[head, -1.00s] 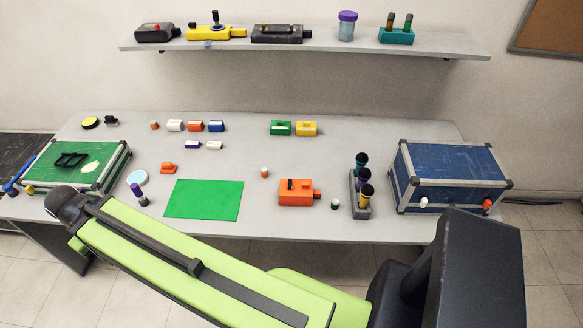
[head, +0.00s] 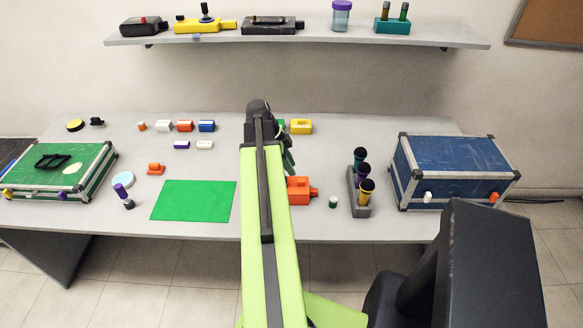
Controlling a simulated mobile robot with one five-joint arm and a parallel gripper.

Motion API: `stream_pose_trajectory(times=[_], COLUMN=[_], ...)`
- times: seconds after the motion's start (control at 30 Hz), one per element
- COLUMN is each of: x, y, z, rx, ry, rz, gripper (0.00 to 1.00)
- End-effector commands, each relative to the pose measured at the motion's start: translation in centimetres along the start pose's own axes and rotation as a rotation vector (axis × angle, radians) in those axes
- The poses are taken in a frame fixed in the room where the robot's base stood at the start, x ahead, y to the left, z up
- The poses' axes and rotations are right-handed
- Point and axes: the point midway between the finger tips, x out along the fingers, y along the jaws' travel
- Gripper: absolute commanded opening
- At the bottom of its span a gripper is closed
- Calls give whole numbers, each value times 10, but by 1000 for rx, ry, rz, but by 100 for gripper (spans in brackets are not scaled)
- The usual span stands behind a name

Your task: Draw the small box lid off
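I cannot tell for sure which thing is the small box with the lid. On the table, a small yellow box (head: 301,127) with a recess in its top stands at the back middle. A small green box (head: 281,124) beside it is mostly hidden by my arm. An orange box (head: 300,190) nearer the front is also partly hidden by my arm. My gripper (head: 288,160) shows only as a dark sliver beside the arm, between the back boxes and the orange box. Its fingers are hidden, so I cannot see whether it is open or holds anything.
A blue case (head: 450,165) stands at the right and a green case (head: 85,180) at the left. A dark rack (head: 354,195) with several capped tubes stands right of the orange box. A green mat (head: 195,202) lies left of my arm. A shelf (head: 300,40) hangs above.

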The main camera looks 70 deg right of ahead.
Motion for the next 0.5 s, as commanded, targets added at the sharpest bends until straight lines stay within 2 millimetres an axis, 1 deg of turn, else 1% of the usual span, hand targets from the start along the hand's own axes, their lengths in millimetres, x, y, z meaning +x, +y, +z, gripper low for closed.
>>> stream_pose_trajectory(times=[0.07,0.27,0.37,0.5], x=[2,7,15,34], y=[0,0,0,0], z=[-4,-3,-2,-2], rx=[19,18,17,18], ry=[3,3,2,2], rz=[3,3,3,3], gripper=[29,29,29,29])
